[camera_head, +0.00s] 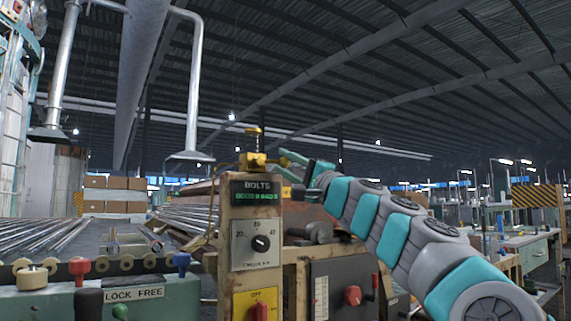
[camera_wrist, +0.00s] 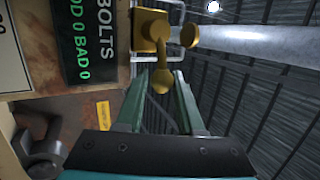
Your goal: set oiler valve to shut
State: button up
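The oiler valve is a yellow brass fitting (camera_head: 254,160) on top of the post marked BOLTS. In the wrist view the valve body (camera_wrist: 148,30) has a round knob (camera_wrist: 190,36) on one side and a lever (camera_wrist: 161,80) with a rounded end pointing toward my gripper. My gripper (camera_wrist: 163,84) is open, its two green fingers on either side of the lever's end, apart from it as far as I can see. In the head view my gripper (camera_head: 291,163) reaches the valve from the right; the lever is hard to make out there.
The post (camera_head: 255,220) carries a dial (camera_head: 260,243) and a red switch (camera_head: 258,312) below the valve. A dark box with a red knob (camera_head: 352,295) stands right of it. Glass tubes (camera_head: 40,237) lie on rollers at left.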

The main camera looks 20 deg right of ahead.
jog(key=o, duration=0.4)
jog(key=shift+c, duration=0.2)
jog(key=shift+s, duration=0.1)
jog(key=b+v, duration=0.1)
jog(key=v, duration=0.6)
jog(key=shift+s, duration=0.25)
jog(key=shift+d+f, duration=0.15)
